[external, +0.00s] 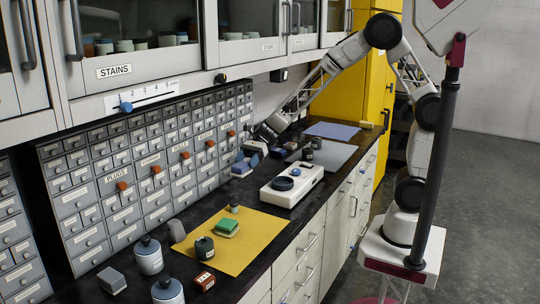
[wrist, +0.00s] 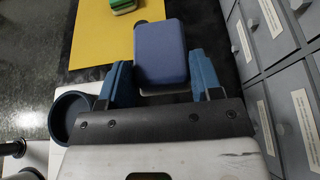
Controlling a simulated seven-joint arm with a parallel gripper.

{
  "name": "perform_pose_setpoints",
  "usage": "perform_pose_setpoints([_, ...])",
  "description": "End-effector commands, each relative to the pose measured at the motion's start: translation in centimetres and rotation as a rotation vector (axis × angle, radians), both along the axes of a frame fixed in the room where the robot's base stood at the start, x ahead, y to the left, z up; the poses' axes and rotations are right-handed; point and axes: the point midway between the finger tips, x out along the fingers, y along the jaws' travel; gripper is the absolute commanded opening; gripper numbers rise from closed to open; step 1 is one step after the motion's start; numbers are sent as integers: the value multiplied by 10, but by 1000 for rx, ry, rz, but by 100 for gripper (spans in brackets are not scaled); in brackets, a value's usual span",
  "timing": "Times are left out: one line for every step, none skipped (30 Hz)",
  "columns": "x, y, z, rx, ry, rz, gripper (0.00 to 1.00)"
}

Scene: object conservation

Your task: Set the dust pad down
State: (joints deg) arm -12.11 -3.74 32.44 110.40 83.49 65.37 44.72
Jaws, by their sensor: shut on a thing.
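The dust pad, a blue rounded block (wrist: 161,53) with a paler underside, sits between the blue fingers of my gripper (wrist: 163,84) in the wrist view. A finger touches or nearly touches each side, and the gripper is shut on it. In the external view my gripper (external: 257,155) is low over the dark counter, close to the drawer wall, with the blue pad (external: 241,168) on its near side. I cannot tell whether the pad's underside touches the counter.
A white device with a dark round dish (external: 283,184) stands right of my gripper. A yellow mat (external: 248,238) nearer the camera bears a green sponge-like block (external: 226,227) and dark containers. A grey mat (external: 330,154) and blue mat (external: 332,130) lie farther back. Labelled drawers (external: 150,170) line the wall.

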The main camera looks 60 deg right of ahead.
Motion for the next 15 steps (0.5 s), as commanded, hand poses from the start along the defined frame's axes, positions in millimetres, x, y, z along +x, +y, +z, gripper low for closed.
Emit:
perform_pose_setpoints([0, 0, -1, 0, 0, 0, 35])
perform_pose_setpoints([0, 0, -1, 0, 0, 0, 35])
perform_pose_setpoints([0, 0, -3, 0, 0, 0, 35])
perform_pose_setpoints([0, 0, -5, 0, 1, 0, 35])
perform_pose_setpoints([0, 0, -7, 0, 1, 0, 35])
perform_pose_setpoints([0, 0, -11, 0, 2, -1, 35])
perform_pose_setpoints([0, 0, -14, 0, 2, -1, 35])
perform_pose_setpoints([0, 0, -18, 0, 2, -1, 35])
perform_pose_setpoints([0, 0, -23, -1, 2, 0, 35])
perform_pose_setpoints([0, 0, -28, -1, 2, 0, 35])
perform_pose_setpoints([0, 0, -32, -1, 3, 0, 35])
perform_pose_setpoints([0, 0, -38, -1, 3, 0, 35])
perform_pose_setpoints([0, 0, -42, -1, 2, -1, 35])
perform_pose_setpoints([0, 0, -46, -1, 2, -1, 35])
perform_pose_setpoints([0, 0, -51, 0, 2, -1, 35])
